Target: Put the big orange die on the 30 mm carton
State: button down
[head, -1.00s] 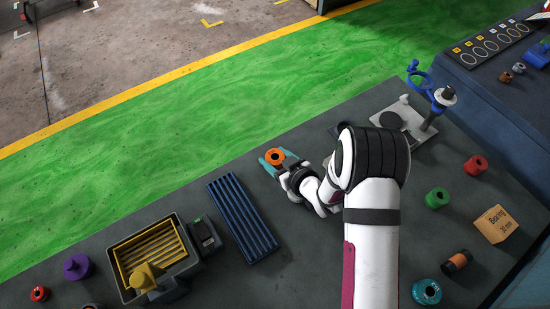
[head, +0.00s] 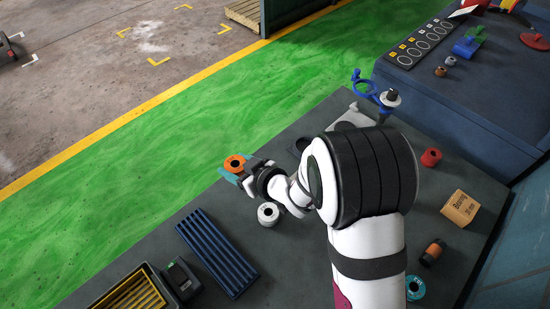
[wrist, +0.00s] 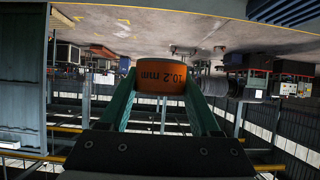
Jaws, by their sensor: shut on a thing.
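The orange die (head: 234,162) is a thick ring with a dark hole. My gripper (head: 233,171) is shut on it, with teal fingers on its sides, and holds it out over the bench's far edge. The tan carton (head: 460,208), labelled "Bearing" with a small mm figure, stands on the bench at the right, well away from my gripper. Its top looks bare.
A pale ring (head: 268,214) lies near my gripper. A blue ribbed rack (head: 217,252) and a yellow-lined bin (head: 130,296) are at lower left. A red ring (head: 431,157), an orange-black piece (head: 432,252) and a teal ring (head: 415,287) surround the carton. A blue-ringed post (head: 388,100) stands behind.

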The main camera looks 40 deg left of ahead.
jog(key=w+d+r+m+t, duration=0.1)
jog(key=w+d+m+t, duration=0.3)
jog(key=w, duration=0.7)
notch_tip(320, 180, up, 4)
jog(key=m+t+h, duration=0.7)
jog(key=m, duration=0.2)
send_over(465, 205)
jog(key=shift+h, duration=0.3)
notch_tip(465, 205, down, 10)
jog(key=shift+f, duration=0.1)
jog(key=shift+c, duration=0.6)
grip_release()
jog(key=shift+f, duration=0.1)
jog(key=shift+m, duration=0.3)
